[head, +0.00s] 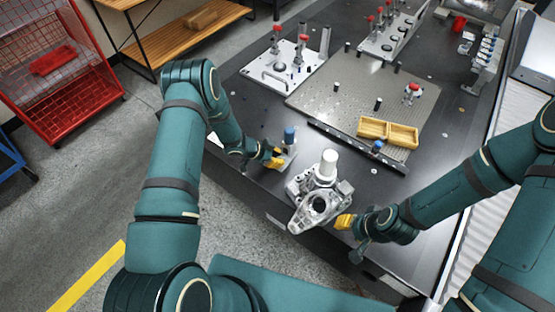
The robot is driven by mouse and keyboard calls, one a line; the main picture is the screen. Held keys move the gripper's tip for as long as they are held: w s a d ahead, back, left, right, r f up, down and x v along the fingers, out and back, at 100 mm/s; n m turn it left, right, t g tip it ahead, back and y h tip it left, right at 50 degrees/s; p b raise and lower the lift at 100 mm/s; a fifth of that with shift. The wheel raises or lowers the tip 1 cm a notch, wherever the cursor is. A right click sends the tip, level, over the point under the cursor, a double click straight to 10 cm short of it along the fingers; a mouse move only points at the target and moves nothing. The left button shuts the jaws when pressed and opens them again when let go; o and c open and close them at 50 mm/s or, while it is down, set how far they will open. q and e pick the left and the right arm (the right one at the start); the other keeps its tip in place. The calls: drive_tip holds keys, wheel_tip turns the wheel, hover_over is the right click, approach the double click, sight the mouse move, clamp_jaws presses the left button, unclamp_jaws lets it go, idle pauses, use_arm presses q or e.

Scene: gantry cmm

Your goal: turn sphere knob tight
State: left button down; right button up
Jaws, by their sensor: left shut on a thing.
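My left gripper (275,158), with yellow fingertips, is shut at the left side of a small grey stand with a blue knob (290,134) on top. The fingers hide the exact place of the grip. A grey metal casting (317,203) with a ring-shaped opening sits near the table's front edge, with a white cylinder (329,163) upright at its back. My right gripper (346,221) is just right of the casting, its yellow fingertips close to it. I cannot tell whether it touches or how far it is open. No clear ball shape shows, and I cannot tell which part is the sphere knob.
A second blue knob (377,146) stands by a dark bar (352,146). Behind are a yellow tray (388,131), a perforated plate (340,87) with pegs, and fixture plates with red-topped clamps (283,68). The dark table (247,92) is clear at the left.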

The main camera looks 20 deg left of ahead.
use_arm(q)
drive_tip(key=shift+s+a+f+m+g, duration=0.1)
drive_tip(key=shift+s+f+m+g, duration=0.15)
drive_tip(key=shift+f+m+g, duration=0.2)
idle(0.3)
drive_tip(key=c, duration=0.9)
unclamp_jaws()
drive_tip(key=shift+r, duration=0.1)
drive_tip(key=shift+o, duration=0.8)
drive_tip(key=shift+w, duration=0.15)
drive_tip(key=shift+r, duration=0.15)
drive_tip(key=shift+a+r, duration=0.1)
drive_tip(key=shift+r, duration=0.1)
drive_tip(key=v, duration=1.1)
drive_tip(key=shift+a, duration=0.3)
